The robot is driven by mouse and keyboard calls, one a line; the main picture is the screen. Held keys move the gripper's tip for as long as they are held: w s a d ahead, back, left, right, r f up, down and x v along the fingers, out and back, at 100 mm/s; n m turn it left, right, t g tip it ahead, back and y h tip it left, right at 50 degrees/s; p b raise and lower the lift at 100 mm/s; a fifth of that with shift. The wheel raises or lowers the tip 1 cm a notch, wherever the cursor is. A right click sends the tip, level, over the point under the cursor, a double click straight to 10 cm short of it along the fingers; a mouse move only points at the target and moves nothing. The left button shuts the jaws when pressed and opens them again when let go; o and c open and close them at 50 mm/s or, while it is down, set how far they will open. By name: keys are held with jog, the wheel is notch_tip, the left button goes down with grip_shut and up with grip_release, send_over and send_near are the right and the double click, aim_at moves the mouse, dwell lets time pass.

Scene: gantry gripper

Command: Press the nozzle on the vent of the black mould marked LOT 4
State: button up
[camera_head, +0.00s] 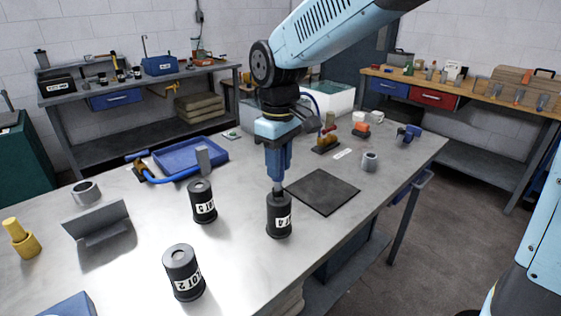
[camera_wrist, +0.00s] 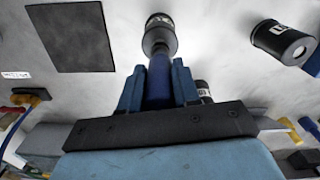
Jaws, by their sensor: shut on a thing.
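The black mould marked LOT 4 (camera_head: 279,217) stands upright on the steel bench, its label facing right of the camera. My gripper (camera_head: 278,165) is directly above it, pointing down and shut on the blue nozzle. The nozzle's grey tip (camera_head: 277,186) meets the mould's top, or nearly so; a tiny gap cannot be ruled out. In the wrist view the blue nozzle (camera_wrist: 159,82) sits between my fingers and lines up with the LOT 4 mould (camera_wrist: 161,40). The vent itself is hidden by the tip.
Two similar black moulds stand nearby: one marked LOT 2 (camera_head: 184,275) in front, and one with a hard-to-read label (camera_head: 202,203) to the left. A dark mat (camera_head: 322,191) lies to the right. A grey angled bracket (camera_head: 103,226) and a blue tray (camera_head: 190,155) are further left.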

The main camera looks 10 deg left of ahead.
jog(key=shift+f, duration=0.55)
dwell(1.7)
jog(key=shift+r, duration=3.6)
